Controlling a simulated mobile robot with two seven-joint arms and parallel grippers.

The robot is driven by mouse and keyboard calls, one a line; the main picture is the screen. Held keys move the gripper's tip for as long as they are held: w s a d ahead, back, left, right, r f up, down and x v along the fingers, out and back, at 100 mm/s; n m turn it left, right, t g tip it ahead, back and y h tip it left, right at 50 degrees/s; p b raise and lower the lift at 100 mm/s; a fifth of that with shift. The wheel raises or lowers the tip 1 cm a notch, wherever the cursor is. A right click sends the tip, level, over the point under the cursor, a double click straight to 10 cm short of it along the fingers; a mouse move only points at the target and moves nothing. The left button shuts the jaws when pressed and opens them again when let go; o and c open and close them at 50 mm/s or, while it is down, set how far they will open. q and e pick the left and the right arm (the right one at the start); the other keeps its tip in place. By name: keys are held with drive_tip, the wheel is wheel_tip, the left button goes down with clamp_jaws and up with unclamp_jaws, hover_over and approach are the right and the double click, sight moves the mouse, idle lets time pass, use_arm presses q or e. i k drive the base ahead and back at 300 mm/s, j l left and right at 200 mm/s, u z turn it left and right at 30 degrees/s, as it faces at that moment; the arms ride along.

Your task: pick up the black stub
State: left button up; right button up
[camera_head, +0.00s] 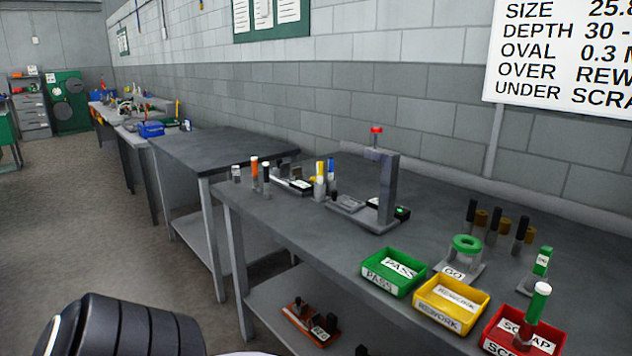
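Several upright dark pieces with black tops stand at the back right of the near bench, such as a black piece (471,211), beside short brown cylinders (481,218). At the left end of the bench stands a grey cylinder with a black top (266,173). A small black piece (334,194) is by the stand in the middle. I cannot tell which of these is the black stub. Neither of my grippers is in view. A dark rounded part of my own arm shows at the bottom left.
The near bench (300,226) holds a green PASS bin (367,274), a yellow REWORK bin (422,303) and a red SCRAP bin (487,343) along its front. A grey post stand (388,190) and a green ring gauge (466,243) stand behind. A second bench (225,146) is beyond.

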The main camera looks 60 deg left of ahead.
sight(267, 195)
drive_tip(key=u, duration=2.25)
drive_tip(key=i+j+z, duration=0.1)
drive_tip(key=z, duration=0.5)
drive_tip(key=i+j+z, duration=0.4)
drive_tip(key=j, duration=0.35)
drive_tip(key=i+j, duration=0.25)
drive_tip(key=j, duration=0.15)
drive_tip(key=i+j+z, duration=0.15)
drive_tip(key=j, duration=0.2)
drive_tip(key=i, duration=0.05)
